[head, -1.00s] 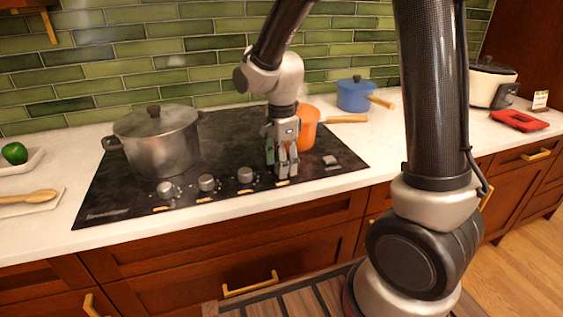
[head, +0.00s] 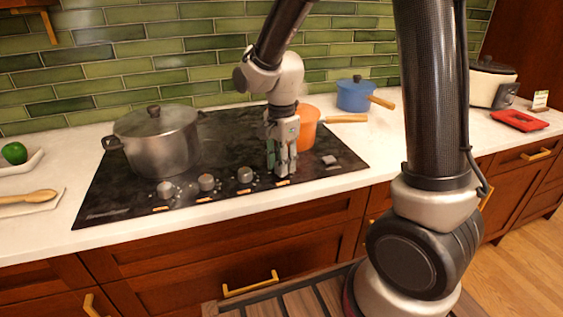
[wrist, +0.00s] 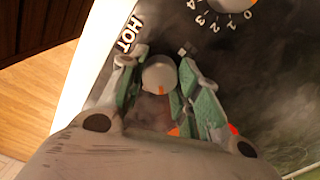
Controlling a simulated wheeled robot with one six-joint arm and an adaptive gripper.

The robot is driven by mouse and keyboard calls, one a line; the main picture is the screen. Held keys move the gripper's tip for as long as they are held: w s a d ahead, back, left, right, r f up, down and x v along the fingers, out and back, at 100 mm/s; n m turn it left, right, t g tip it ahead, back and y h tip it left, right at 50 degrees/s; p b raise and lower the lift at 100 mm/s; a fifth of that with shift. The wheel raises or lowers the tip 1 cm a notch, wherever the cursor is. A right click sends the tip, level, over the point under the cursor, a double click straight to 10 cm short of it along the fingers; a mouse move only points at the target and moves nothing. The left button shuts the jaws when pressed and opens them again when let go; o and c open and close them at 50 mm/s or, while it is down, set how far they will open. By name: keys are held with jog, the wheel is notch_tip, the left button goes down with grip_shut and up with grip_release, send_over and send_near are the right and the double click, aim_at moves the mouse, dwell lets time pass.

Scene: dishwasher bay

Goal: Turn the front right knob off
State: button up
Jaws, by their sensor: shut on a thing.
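The black cooktop (head: 225,135) has a row of silver knobs along its front edge. In the wrist view, the rightmost knob (wrist: 159,73) is between the two fingers of my gripper (wrist: 158,75). Its orange pointer mark faces the bottom of the picture, and its dial numbers are hidden. In the head view, my gripper (head: 282,168) points straight down at the front right of the cooktop and is shut on this knob, which the fingers mostly cover. The neighbouring knob (head: 245,175) stands free to the left; its numbered dial shows at the top of the wrist view (wrist: 236,4).
A lidded steel pot (head: 160,143) stands on the left burner. An orange pan (head: 308,128) is close behind my gripper, its wooden handle pointing right. A blue pot (head: 355,96) is farther back. A small grey item (head: 330,160) lies right of my gripper.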

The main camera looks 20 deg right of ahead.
jog(key=n, duration=0.4)
jog(key=shift+n, duration=0.3)
jog(key=n, duration=0.4)
jog(key=shift+n, duration=0.4)
jog(key=o, duration=1)
jog(key=shift+o, duration=0.2)
notch_tip(320, 180, up, 12)
jog(key=shift+n, duration=0.3)
